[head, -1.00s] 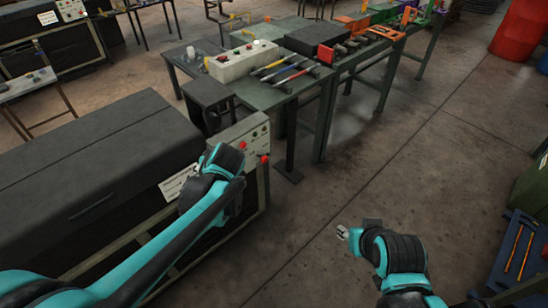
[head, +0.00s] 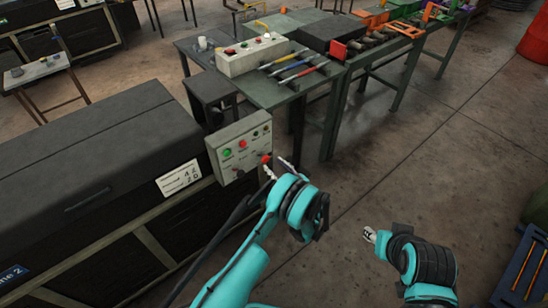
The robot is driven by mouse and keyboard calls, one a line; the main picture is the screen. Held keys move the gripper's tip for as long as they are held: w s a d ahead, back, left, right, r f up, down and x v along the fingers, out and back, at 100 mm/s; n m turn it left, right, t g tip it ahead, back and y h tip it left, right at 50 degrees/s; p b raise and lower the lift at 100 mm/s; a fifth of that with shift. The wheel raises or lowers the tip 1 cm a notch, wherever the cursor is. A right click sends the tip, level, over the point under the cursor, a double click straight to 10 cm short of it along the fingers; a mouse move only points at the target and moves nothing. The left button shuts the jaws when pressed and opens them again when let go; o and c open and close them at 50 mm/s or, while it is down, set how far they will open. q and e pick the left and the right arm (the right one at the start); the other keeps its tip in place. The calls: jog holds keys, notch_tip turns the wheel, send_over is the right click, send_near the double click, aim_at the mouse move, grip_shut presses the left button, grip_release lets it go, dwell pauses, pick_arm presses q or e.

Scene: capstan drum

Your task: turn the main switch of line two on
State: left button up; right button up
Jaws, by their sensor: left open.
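A light grey control panel (head: 238,148) stands at the right end of the long black machine. It carries a green button (head: 227,153), small red buttons, a dark knob (head: 237,173) near the bottom, and a red knob (head: 265,158) at its lower right. The labels are too small to read, so I cannot tell which knob is the main switch. My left gripper (head: 277,168) is open just right of the panel, its two fingertips close to the red knob. Contact cannot be made out. My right gripper (head: 369,235) hangs over the floor, away from the panel; its jaws are too small to judge.
A blue tray (head: 526,262) lies at the far right. The floor between is clear.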

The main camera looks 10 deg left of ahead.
aim_at(267, 161)
pick_arm(q)
jog(key=x, duration=0.3)
jog(key=f+b+x, duration=0.1)
jog(key=x, duration=0.2)
jog(key=shift+w+a+f, duration=0.2)
jog(key=shift+w+a, duration=0.05)
jog(key=shift+a, duration=0.05)
jog(key=c, duration=1.2)
